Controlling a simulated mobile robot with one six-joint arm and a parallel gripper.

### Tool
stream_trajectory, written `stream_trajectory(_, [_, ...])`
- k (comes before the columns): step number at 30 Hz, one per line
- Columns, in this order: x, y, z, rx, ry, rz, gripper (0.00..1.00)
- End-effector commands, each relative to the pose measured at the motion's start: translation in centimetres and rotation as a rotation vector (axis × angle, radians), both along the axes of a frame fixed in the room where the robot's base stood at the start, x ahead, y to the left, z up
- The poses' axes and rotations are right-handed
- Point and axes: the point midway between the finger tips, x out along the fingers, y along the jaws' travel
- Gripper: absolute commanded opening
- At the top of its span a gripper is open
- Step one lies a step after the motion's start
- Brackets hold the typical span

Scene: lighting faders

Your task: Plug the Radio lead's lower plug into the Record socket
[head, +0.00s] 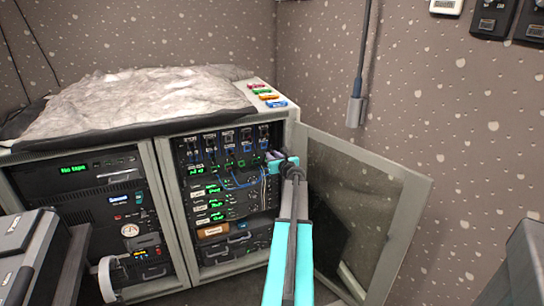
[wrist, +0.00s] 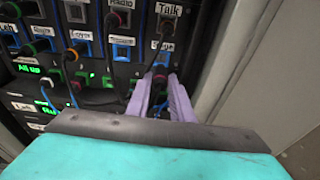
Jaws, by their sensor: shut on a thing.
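My gripper (wrist: 159,88) is in front of the right end of the patch panel (head: 226,158). Its two pale purple fingers are shut on a dark plug with a pinkish band (wrist: 160,72), just below a small label that is hard to read. The plug's tip is hidden, so I cannot tell whether it sits in a socket. I cannot tell which lead it belongs to. A plug with a red ring (wrist: 116,19) is under the Radio label (wrist: 122,4). Another plug (wrist: 165,23) is under the Talk label (wrist: 168,9). I cannot make out a Record label.
The rack's glass door (head: 362,200) stands open to the right of my arm. Several plugs and blue and dark leads crowd the panel left of my gripper. A rumpled grey cover (head: 140,98) and several coloured blocks (head: 266,94) lie on the cabinet top.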

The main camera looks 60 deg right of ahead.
Motion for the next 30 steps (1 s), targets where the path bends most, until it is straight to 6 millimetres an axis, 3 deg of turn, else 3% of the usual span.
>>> stream_trajectory(30, [-2.5,1.9,0.0,0.000,0.000,0.000,0.00])
